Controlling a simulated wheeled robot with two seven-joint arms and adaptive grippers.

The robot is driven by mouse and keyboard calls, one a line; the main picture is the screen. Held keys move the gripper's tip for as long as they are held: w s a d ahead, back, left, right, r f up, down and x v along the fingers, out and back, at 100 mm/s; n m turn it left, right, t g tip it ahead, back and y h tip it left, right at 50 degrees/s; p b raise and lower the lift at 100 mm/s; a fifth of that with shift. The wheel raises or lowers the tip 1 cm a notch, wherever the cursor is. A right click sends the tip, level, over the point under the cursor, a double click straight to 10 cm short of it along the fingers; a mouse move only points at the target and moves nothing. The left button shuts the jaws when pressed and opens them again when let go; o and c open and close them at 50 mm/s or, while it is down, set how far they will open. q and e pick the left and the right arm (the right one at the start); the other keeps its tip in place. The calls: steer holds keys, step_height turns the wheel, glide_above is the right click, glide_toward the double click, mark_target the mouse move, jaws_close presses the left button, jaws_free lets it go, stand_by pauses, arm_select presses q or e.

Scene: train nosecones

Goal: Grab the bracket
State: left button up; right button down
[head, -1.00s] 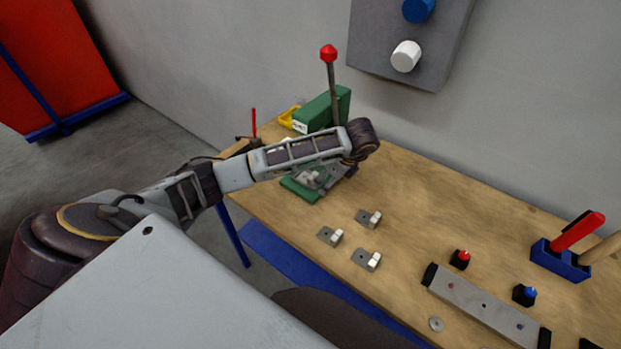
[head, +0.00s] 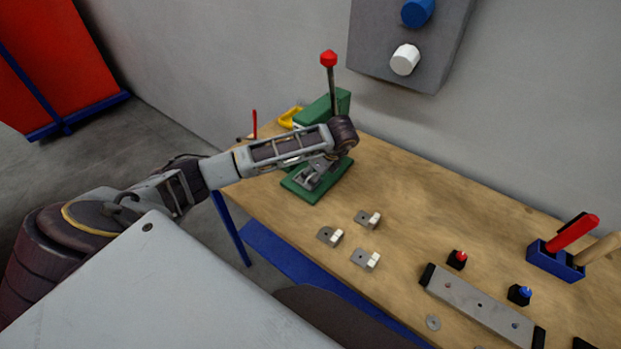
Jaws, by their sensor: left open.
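Three small metal brackets with pale blocks lie on the wooden bench: one at the back (head: 368,218), one at the left (head: 329,236) and one at the front (head: 365,258). My left gripper (head: 310,180) points down over the base of a green press (head: 318,187), left of and behind these brackets, apart from them. It is open. The forearm and wrist partly hide the press, and whether a part lies between the fingers is unclear. My right gripper is not in view.
The press has a red-knobbed lever (head: 329,60). The bench (head: 430,205) is clear between the brackets and wall.

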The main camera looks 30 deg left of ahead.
arm_select(q)
steer(key=shift+f, duration=0.35)
steer(key=c, duration=1.1)
